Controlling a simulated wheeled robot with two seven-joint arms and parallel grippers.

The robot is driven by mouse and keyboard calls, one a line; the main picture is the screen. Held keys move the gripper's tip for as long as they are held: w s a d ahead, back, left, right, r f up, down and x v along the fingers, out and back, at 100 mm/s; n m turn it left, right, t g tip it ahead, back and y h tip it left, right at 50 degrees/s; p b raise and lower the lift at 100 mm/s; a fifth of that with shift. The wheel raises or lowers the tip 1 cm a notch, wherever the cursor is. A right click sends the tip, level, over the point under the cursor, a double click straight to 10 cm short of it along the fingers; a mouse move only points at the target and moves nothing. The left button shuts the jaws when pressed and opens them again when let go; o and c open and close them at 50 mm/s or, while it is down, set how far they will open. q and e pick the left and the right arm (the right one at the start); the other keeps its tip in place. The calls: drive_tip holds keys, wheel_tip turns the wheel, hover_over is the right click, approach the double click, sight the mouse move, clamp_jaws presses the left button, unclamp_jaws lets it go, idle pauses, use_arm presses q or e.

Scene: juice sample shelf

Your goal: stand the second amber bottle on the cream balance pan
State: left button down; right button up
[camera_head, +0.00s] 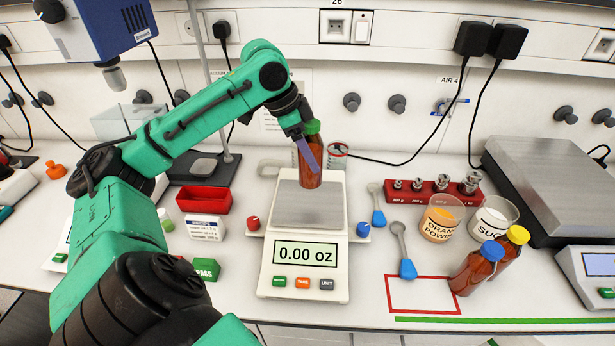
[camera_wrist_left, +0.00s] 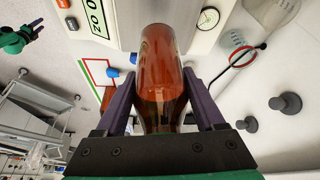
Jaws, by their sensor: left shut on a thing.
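An amber bottle with a green cap (camera_head: 309,172) is held upright over the steel pan (camera_head: 300,210) of the cream balance (camera_head: 268,262), towards the pan's back right. My left gripper (camera_head: 308,152) is shut on this bottle; in the left wrist view its fingers (camera_wrist_left: 160,88) flank the amber glass (camera_wrist_left: 160,65). The balance display reads 0.00 oz. Any gap between bottle base and pan is too small to tell. Two other amber bottles, one with a blue cap (camera_head: 474,272) and one with a yellow cap (camera_head: 510,248), stand at the right.
A red-outlined rectangle (camera_head: 390,295) lies on the bench beside the blue-capped bottle. Two blue-handled scoops (camera_head: 404,255), two powder jars (camera_head: 440,222) and a red weight block (camera_head: 418,197) are right of the balance. A red tray (camera_head: 205,199) and green PASS block (camera_head: 206,269) are left.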

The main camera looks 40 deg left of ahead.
sight(309, 175)
use_arm(q)
wheel_tip(309, 175, down, 6)
drive_tip(key=shift+a+f+b, duration=0.15)
drive_tip(key=shift+f+b, duration=0.05)
drive_tip(key=shift+b, duration=0.3)
drive_tip(key=shift+f, duration=0.15)
drive_tip(key=shift+a+f, duration=0.1)
unclamp_jaws()
use_arm(e)
drive_tip(key=shift+a+f, duration=0.65)
drive_tip(key=shift+f, duration=0.35)
